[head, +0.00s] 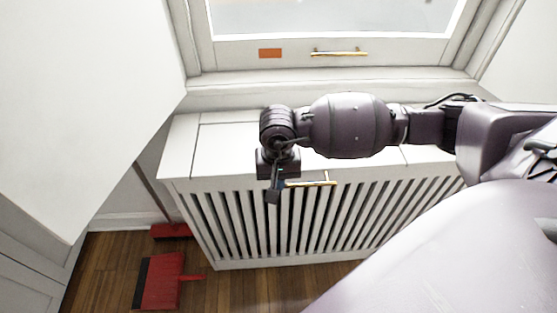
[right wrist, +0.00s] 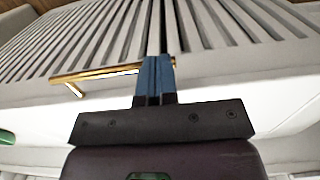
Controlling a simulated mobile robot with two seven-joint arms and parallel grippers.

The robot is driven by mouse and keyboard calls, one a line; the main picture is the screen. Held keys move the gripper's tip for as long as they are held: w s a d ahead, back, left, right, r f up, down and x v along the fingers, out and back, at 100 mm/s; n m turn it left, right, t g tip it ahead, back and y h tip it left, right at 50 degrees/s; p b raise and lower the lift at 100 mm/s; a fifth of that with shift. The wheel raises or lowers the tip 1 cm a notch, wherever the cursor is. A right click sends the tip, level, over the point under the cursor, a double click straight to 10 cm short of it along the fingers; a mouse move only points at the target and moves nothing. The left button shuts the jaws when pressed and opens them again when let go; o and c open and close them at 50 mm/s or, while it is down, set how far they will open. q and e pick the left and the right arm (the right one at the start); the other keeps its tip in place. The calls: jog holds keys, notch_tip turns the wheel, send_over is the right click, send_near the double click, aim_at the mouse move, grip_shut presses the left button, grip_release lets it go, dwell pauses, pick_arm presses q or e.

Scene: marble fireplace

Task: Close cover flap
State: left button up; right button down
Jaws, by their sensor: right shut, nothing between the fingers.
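The white radiator cover (head: 180,155) stands under the window, with a slatted front (head: 240,235). Its top has a panel between two seams, which looks like the cover flap (head: 225,140). The flap appears to lie about level with the top; I cannot tell whether a small gap is left. A brass handle (head: 318,183) sits at the front edge, and it also shows in the right wrist view (right wrist: 95,72). My right gripper (head: 273,195) points down at the handle's left end. Its blue fingers (right wrist: 155,75) are shut and empty, overlapping the handle; contact is unclear. My left gripper is out of view.
The window (head: 335,58) with its own brass handle is behind the cover. A white panel (head: 80,100) fills the left side. A red dustpan (head: 162,280) and another red object (head: 171,231) lie on the wooden floor (head: 105,265) at lower left.

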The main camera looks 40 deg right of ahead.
notch_tip(320, 180, up, 14)
jog(key=s+a+p, duration=0.1)
jog(key=s+p, duration=0.1)
jog(key=p, duration=0.1)
jog(key=shift+s+a+f, duration=0.15)
jog(key=shift+a, duration=0.05)
